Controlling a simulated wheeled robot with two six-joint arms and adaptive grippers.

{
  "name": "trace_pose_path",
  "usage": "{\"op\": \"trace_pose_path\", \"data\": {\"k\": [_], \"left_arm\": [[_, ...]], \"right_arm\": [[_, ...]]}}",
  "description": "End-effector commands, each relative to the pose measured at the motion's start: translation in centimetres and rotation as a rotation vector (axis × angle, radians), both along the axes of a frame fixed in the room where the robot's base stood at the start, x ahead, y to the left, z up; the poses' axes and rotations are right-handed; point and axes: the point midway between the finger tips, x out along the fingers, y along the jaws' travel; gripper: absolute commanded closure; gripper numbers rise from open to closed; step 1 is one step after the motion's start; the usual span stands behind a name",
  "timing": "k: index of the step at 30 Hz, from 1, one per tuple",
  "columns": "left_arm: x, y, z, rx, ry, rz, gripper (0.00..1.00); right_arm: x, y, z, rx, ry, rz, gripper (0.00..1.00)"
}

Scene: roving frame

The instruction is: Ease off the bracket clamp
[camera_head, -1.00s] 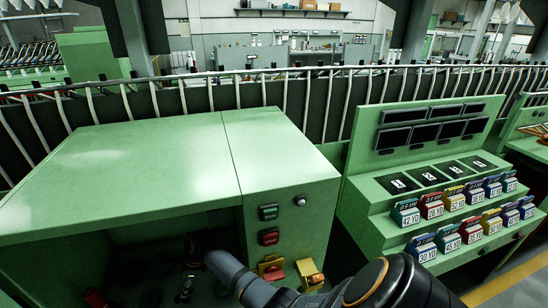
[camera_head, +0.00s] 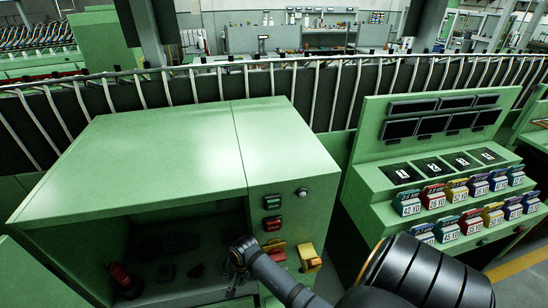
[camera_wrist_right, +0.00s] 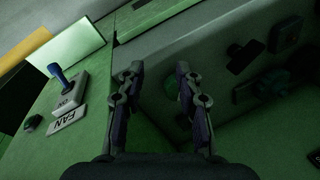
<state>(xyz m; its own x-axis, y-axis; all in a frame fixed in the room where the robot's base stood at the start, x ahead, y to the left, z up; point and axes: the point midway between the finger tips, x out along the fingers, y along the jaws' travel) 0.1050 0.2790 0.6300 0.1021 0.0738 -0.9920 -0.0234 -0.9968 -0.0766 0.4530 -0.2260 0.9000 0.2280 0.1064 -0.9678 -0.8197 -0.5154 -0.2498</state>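I cannot tell for sure which part is the bracket clamp. In the head view, a green cabinet (camera_head: 150,155) has an open, dark bay. Inside it, a red-handled part (camera_head: 122,276) stands at the left, beside small dark fittings (camera_head: 165,272). My right arm reaches into the bay from the right; its gripper (camera_head: 236,280) is dim there. In the right wrist view, the right gripper (camera_wrist_right: 158,82) has its two fingers apart, with nothing between them. Dark knob-like fittings (camera_wrist_right: 245,57) lie to the right of the fingers. My left gripper is not in view.
A blue-levered switch (camera_wrist_right: 62,78) with a FAN label (camera_wrist_right: 68,117) is left of the fingers. Red-and-yellow (camera_head: 275,249) and yellow (camera_head: 310,257) parts are on the cabinet front. A green rack (camera_head: 385,185) with coloured, numbered blocks stands to the right.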

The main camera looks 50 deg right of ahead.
Motion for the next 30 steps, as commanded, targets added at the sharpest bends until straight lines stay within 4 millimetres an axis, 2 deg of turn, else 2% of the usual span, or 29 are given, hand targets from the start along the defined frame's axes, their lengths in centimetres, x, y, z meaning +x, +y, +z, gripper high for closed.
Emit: {"op": "trace_pose_path", "data": {"k": [1,3,20,30], "left_arm": [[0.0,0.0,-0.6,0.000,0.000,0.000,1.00],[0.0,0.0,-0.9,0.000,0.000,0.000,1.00],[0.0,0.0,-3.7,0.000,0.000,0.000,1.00],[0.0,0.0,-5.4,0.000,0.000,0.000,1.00]], "right_arm": [[-0.5,-0.2,-1.4,-0.012,0.002,0.024,0.65],[-1.2,-0.5,-2.9,-0.033,0.001,0.067,0.65],[-7.0,-2.3,-14.5,-0.148,0.013,0.306,0.65],[-11.5,-3.2,-21.0,-0.202,0.031,0.436,0.65]]}}
